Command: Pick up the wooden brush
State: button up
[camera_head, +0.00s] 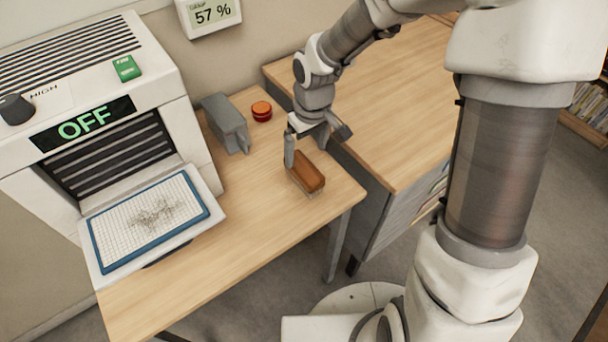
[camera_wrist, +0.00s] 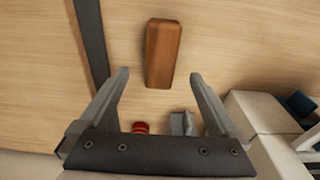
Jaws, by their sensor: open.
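The wooden brush (camera_head: 307,174) is a brown block lying on the light wood table near its right end. It also shows in the wrist view (camera_wrist: 163,52), at the top centre, just beyond the fingertips. My gripper (camera_head: 303,150) is above the table beside the brush. In the wrist view my gripper (camera_wrist: 160,75) has its two fingers spread wide, with nothing held between them. The brush's near end lies roughly in line with the gap between the fingertips.
A white machine (camera_head: 95,110) reading OFF, with a blue-framed mesh tray (camera_head: 205,210), stands at left. A grey device (camera_head: 226,122) and a red-orange round container (camera_head: 262,110) are behind the brush. A wooden-topped cabinet (camera_head: 385,110) stands at right across a dark gap. The table's front is clear.

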aim_at(304, 166)
jog(key=f, duration=0.2)
jog(key=f+b, duration=0.1)
jog(key=f, duration=0.2)
jog(key=f+b, duration=0.1)
jog(key=f, duration=0.1)
jog(key=shift+w+a+f, duration=0.25)
jog(key=shift+w+f, duration=0.05)
jog(key=shift+r, duration=0.1)
grip_shut()
jog(key=shift+r+p, duration=0.85)
jog(key=shift+r, duration=1.55)
jog(key=s+d+r+p, duration=0.2)
jog(key=d+r, duration=0.4)
jog(key=d, duration=0.5)
jog(key=shift+s+d+p, duration=0.2)
jog(key=shift+s+p, duration=0.15)
jog(key=shift+p, duration=0.25)
jog(key=shift+r, duration=0.1)
jog(key=c, duration=0.7)
grip_release()
jog(key=shift+c, duration=0.2)
jog(key=c, duration=0.5)
